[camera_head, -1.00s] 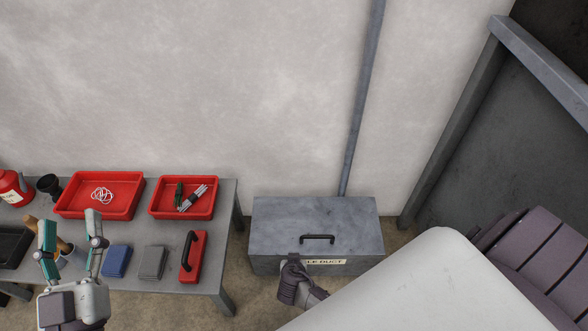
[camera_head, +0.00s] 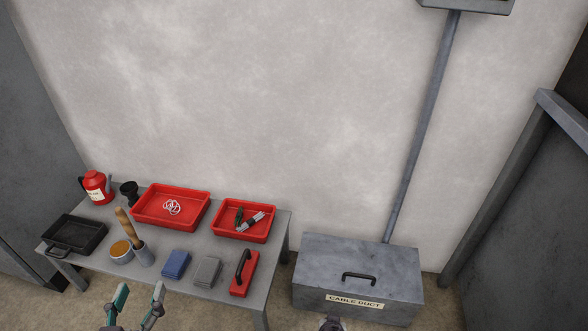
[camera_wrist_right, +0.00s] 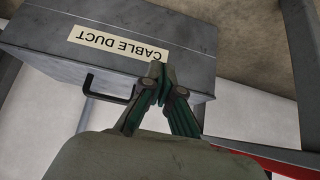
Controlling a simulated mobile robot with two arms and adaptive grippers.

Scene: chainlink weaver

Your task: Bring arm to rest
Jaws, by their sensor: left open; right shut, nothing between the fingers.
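My left gripper (camera_head: 140,293) shows at the bottom left of the head view, in front of the workbench. Its two fingers stand apart with nothing between them, and its wrist is cut off by the lower edge. My right gripper (camera_wrist_right: 158,75) is in the right wrist view with its fingertips together and empty. Behind it is the grey cable duct box (camera_wrist_right: 185,30). I cannot tell whether the fingertips touch the box. Only a small dark part of my right arm shows at the bottom of the head view, in front of the box (camera_head: 350,262).
The workbench (camera_head: 222,290) carries red trays (camera_head: 152,220) (camera_head: 246,236), a red canister (camera_head: 97,186), a black pan (camera_head: 75,236), blue and grey blocks (camera_head: 177,264) (camera_head: 208,270) and a red handled tool (camera_head: 245,275). A conduit (camera_head: 420,135) runs up the wall behind the box.

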